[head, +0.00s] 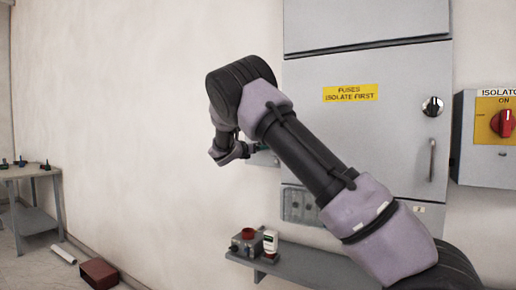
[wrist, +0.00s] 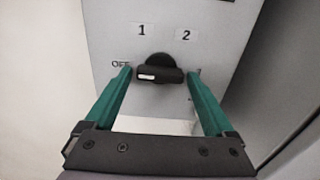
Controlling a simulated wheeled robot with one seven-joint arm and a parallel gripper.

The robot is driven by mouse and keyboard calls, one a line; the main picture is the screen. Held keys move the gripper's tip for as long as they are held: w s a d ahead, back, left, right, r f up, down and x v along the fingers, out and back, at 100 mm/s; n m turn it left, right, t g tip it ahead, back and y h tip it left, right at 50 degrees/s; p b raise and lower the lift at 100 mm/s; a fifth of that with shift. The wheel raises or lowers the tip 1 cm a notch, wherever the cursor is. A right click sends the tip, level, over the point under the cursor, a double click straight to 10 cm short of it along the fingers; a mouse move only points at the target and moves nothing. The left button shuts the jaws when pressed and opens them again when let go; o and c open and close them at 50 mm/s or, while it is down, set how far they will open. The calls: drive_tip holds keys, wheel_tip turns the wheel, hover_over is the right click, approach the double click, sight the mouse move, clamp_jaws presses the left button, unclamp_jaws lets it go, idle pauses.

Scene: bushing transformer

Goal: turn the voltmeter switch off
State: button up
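The switch is a black rotary knob (wrist: 159,72) on a light grey panel (wrist: 210,45) in the wrist view. Its bar lies about level, with a white mark at its left end, on the side of the OFF label (wrist: 121,64). Labels 1 and 2 are above it. My gripper (wrist: 158,77) is open, with one green finger on each side of the knob. The fingertips are close to the bar's ends; I cannot tell whether they touch. A label behind the right finger is mostly hidden. In the head view my arm largely hides this place.
A grey cabinet (head: 415,75) with a yellow fuse label (head: 350,93) stands behind my arm. A red isolator switch (head: 503,123) is at right. A shelf (head: 312,262) holds a small control box (head: 246,245). A red box (head: 99,273) is on the floor at left.

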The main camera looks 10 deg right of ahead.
drive_tip(key=v, duration=1.1)
